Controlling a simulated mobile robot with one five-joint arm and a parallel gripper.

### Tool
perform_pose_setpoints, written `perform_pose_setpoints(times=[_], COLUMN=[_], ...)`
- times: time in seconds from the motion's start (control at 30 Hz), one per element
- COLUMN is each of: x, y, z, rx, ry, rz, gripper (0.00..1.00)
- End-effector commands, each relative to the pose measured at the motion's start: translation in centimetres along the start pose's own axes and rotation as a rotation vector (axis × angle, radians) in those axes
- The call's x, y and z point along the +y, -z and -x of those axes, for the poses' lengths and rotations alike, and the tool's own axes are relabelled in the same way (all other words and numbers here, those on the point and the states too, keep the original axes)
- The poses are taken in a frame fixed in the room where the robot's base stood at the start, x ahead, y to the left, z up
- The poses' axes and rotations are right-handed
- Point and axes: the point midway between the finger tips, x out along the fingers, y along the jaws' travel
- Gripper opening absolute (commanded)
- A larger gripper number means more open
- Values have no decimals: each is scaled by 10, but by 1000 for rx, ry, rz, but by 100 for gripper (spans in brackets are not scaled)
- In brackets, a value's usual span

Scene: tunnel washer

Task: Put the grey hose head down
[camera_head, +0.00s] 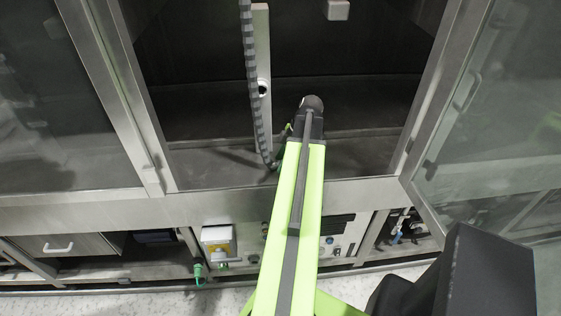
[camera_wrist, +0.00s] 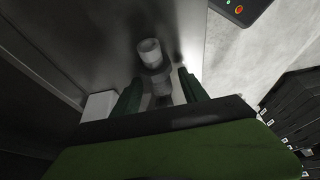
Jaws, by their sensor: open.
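The grey hose head (camera_wrist: 150,52), with a round pale end and a narrower neck, shows in the wrist view against a grey metal surface. My gripper (camera_wrist: 159,78) is open, with one dark green finger on each side of its neck. A gap shows beside the right finger; contact on the left is unclear. In the head view my arm reaches into the open washer bay and hides most of the gripper and the head. A grey ribbed hose (camera_head: 253,80) hangs down to the bay floor (camera_head: 215,172), just left of my arm's end.
A glass door (camera_head: 480,110) stands open at the right of the bay. Metal frame posts (camera_head: 125,95) border the left. A steel sill (camera_head: 370,192) runs along the front. Below it are a control box (camera_head: 218,240) and a green fitting (camera_head: 198,270).

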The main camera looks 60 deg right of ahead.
Motion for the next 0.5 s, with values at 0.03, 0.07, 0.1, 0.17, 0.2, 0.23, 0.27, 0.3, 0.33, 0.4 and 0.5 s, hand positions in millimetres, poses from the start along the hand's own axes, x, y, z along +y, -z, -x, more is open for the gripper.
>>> perform_pose_setpoints(times=[0.03,0.07,0.1,0.17,0.2,0.23,0.27,0.3,0.33,0.4,0.5], x=[0,0,0,1,2,2,2,2,2,2,2], y=[2,3,3,5,6,6,6,6,7,7,6], z=[12,18,26,39,48,56,64,74,81,99,123], rx=[0,0,0,0,0,0,0,0,0,0,0], ry=[0,0,0,0,-1,-1,-1,-1,-1,-1,-1], rz=[-1,-1,-1,0,0,-1,-1,-2,-2,-1,-2], gripper=[51,51,51,51,51,51,51,51,51,51,51])
